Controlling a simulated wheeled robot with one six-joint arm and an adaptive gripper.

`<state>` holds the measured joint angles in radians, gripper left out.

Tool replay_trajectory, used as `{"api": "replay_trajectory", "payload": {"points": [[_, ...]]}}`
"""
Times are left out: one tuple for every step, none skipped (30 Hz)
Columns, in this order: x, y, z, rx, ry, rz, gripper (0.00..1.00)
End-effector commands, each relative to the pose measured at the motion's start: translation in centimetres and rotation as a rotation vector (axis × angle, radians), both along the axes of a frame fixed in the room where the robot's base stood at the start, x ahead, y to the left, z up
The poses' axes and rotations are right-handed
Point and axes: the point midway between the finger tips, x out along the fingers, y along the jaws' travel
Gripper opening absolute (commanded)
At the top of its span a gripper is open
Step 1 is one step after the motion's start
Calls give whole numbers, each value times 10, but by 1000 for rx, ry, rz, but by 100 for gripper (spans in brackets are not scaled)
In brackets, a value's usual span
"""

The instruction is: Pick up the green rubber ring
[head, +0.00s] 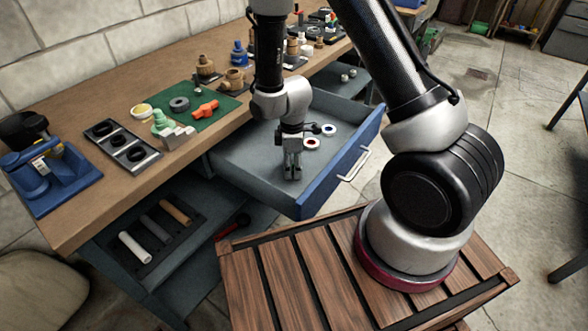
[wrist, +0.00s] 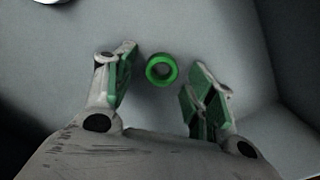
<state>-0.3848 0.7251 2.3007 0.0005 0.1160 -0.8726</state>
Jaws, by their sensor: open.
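The green rubber ring (wrist: 161,70) lies flat on the grey floor of the open drawer, in the wrist view. My gripper (wrist: 160,88) is open above it, with the ring showing between the two green-padded fingers and a little beyond them. The ring is apart from both fingers. In the head view my gripper (head: 292,172) points straight down into the blue-fronted drawer (head: 340,172). The ring is not visible in the head view, where my gripper hides that part of the drawer.
Two small rings, one red and white (head: 311,143) and one blue and white (head: 328,129), lie farther back in the drawer. The drawer's walls surround my gripper.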

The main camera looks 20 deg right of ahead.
Motion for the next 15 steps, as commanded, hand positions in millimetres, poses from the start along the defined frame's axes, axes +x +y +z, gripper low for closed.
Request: {"api": "replay_trajectory", "payload": {"points": [[0, 0, -1, 0, 0, 0, 55], [0, 0, -1, 0, -1, 0, 55], [0, 0, 0, 1, -1, 0, 55], [0, 0, 0, 0, -1, 0, 55], [0, 0, 0, 0, -1, 0, 55], [0, 0, 0, 0, 0, 0, 51], [0, 0, 0, 0, 0, 0, 46], [0, 0, 0, 0, 0, 0, 40], [0, 0, 0, 0, 0, 0, 34], [0, 0, 0, 0, 0, 0, 29], [0, 0, 0, 0, 0, 0, 24], [0, 0, 0, 0, 0, 0, 20], [0, 0, 0, 0, 0, 0, 20], [0, 0, 0, 0, 0, 0, 20], [0, 0, 0, 0, 0, 0, 20]]}}
